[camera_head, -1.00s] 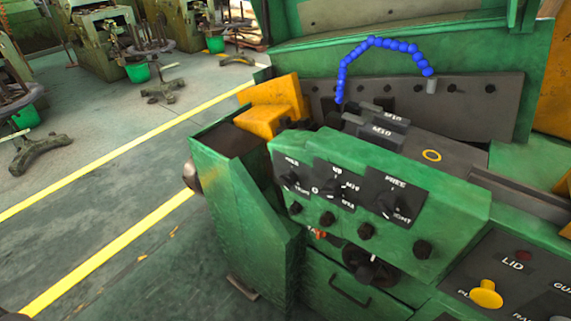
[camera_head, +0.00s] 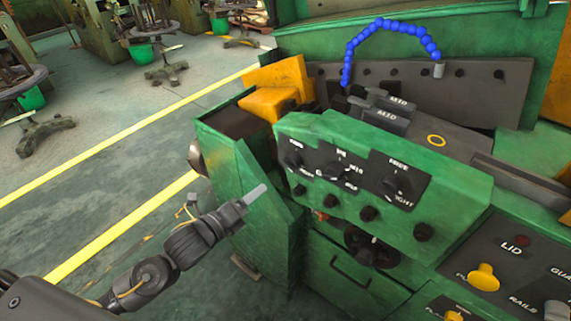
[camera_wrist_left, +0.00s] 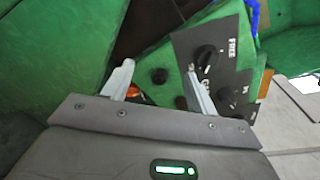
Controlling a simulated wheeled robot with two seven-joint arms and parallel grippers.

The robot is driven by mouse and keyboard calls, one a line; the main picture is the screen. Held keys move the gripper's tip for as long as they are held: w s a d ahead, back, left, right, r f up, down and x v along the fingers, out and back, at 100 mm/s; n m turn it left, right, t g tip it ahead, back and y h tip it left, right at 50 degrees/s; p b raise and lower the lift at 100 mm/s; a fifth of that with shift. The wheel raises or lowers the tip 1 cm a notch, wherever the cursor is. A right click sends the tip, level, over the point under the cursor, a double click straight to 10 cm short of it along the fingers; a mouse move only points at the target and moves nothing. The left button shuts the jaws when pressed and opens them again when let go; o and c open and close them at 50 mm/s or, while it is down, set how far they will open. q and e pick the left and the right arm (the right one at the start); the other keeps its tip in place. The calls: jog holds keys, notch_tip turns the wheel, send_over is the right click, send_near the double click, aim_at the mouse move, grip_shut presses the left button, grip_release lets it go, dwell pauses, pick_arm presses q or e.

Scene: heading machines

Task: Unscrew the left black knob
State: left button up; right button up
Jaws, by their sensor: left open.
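The green control box (camera_head: 450,195) has a row of several small black knobs along its lower front; the leftmost black knob (camera_head: 299,190) shows in the head view. My left gripper (camera_head: 256,193) comes in from the lower left and is a little left of that knob, apart from it. In the left wrist view the left gripper (camera_wrist_left: 158,88) is open, with its two pale fingers spread. A black knob (camera_wrist_left: 158,76) on the green face shows between and beyond the fingers, with nothing gripped. Which knob of the row this is, I cannot tell for certain. My right gripper is out of view.
Black selector switches (camera_head: 388,184) sit above the knob row. A dark handwheel (camera_head: 368,248) and drawer handle (camera_head: 350,277) lie below. A green housing (camera_head: 262,190) stands at the left. A yellow button (camera_head: 484,277) is at lower right.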

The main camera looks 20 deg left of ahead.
aim_at(286, 165)
pick_arm(q)
notch_tip(286, 165, up, 7)
jog(key=s+d+m+h, duration=0.2)
jog(key=s+m, duration=0.1)
jog(key=p+x, duration=0.3)
jog(key=x, duration=0.6)
jog(key=shift+w+d+r+p, duration=0.1)
jog(key=shift+w+r+p, duration=0.1)
jog(key=shift+w+p, duration=0.15)
jog(key=shift+x, duration=0.75)
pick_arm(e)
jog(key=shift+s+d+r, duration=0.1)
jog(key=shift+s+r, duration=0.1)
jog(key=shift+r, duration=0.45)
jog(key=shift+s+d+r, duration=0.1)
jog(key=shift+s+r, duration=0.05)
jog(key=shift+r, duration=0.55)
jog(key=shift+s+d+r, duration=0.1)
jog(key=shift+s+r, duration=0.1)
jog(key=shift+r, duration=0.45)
pick_arm(q)
jog(key=shift+f, duration=0.1)
jog(key=shift+c, duration=0.4)
jog(key=c, duration=0.9)
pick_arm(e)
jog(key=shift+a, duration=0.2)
